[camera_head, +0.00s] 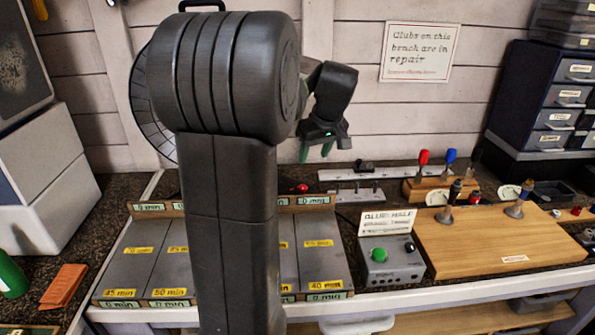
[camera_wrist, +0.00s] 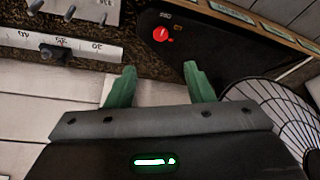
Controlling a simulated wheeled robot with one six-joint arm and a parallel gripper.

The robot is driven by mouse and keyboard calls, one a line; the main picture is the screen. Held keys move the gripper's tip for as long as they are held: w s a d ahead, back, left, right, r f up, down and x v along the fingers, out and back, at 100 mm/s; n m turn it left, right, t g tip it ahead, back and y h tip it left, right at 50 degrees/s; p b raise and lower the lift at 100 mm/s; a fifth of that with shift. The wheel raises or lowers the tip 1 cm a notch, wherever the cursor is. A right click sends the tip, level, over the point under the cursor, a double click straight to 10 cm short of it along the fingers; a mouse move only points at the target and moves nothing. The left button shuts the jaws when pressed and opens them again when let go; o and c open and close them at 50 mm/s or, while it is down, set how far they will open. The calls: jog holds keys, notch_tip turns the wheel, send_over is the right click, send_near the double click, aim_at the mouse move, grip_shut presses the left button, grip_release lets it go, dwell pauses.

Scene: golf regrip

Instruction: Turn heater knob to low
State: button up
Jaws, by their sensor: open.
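The red knob (camera_wrist: 160,33) sits on a black panel (camera_wrist: 205,45) in the wrist view, with small pale markings beside it; one seems to read OFF. A small white mark shows by the knob, but its exact setting is too small to tell. In the head view a red knob (camera_head: 302,188) shows low behind the trays, right of my arm. My gripper (camera_head: 315,153) is open and empty above the back of the bench. In the wrist view its green fingers (camera_wrist: 160,70) stand apart, with the knob beyond the gap between them, not touched.
A round wire guard (camera_wrist: 275,105) is close on the right in the wrist view. A numbered white rail (camera_wrist: 60,47) lies left. Labelled trays (camera_head: 318,262), a grey box with a green button (camera_head: 390,265) and a wooden board (camera_head: 500,250) fill the bench. My arm hides the middle.

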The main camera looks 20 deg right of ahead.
aim_at(303, 187)
jog(key=p+x, duration=0.1)
jog(key=x, duration=1.2)
jog(key=shift+w+a+f, duration=0.1)
jog(key=shift+f, duration=0.2)
jog(key=c, duration=1)
